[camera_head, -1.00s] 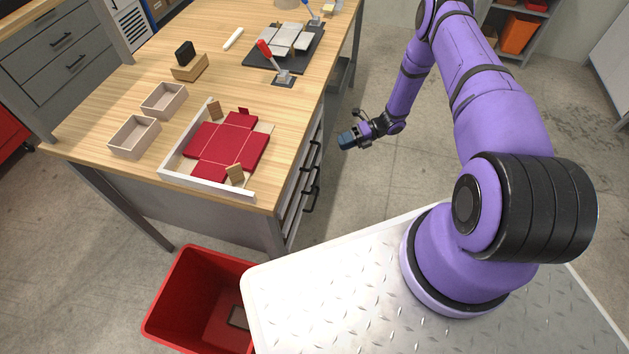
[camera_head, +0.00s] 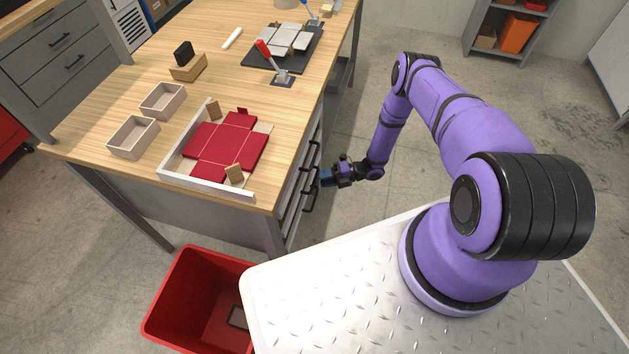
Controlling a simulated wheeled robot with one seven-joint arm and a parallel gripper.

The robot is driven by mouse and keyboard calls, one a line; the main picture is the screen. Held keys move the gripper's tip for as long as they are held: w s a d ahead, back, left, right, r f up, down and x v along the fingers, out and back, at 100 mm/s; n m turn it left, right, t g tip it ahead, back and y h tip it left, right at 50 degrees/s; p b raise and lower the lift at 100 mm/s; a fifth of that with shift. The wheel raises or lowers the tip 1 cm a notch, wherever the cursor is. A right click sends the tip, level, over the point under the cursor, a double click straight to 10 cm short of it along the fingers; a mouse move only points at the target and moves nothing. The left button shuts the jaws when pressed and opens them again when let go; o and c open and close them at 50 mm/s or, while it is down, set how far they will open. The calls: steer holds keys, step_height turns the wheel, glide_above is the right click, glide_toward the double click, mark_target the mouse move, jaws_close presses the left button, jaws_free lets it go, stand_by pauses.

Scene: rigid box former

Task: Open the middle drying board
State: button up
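A stack of grey drawer-like fronts with black bar handles is set into the right side of the workbench, seen at a steep angle. They appear closed. The middle front's handle (camera_head: 309,181) shows just left of my gripper (camera_head: 326,177). My gripper points left at the fronts, its tip very close to this handle. I cannot tell whether it touches the handle. The fingers are small and dark, and whether they are open or shut is unclear. The upper handle (camera_head: 313,153) and the lower handle (camera_head: 309,201) lie above and below it.
The wooden benchtop (camera_head: 110,85) carries a red box blank (camera_head: 228,143) in a white corner frame, two open trays, and a red-handled clamp (camera_head: 268,56). A red bin (camera_head: 178,290) stands on the floor below.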

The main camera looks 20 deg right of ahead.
mark_target(314, 180)
steer(key=shift+x, duration=2.1)
jaws_close()
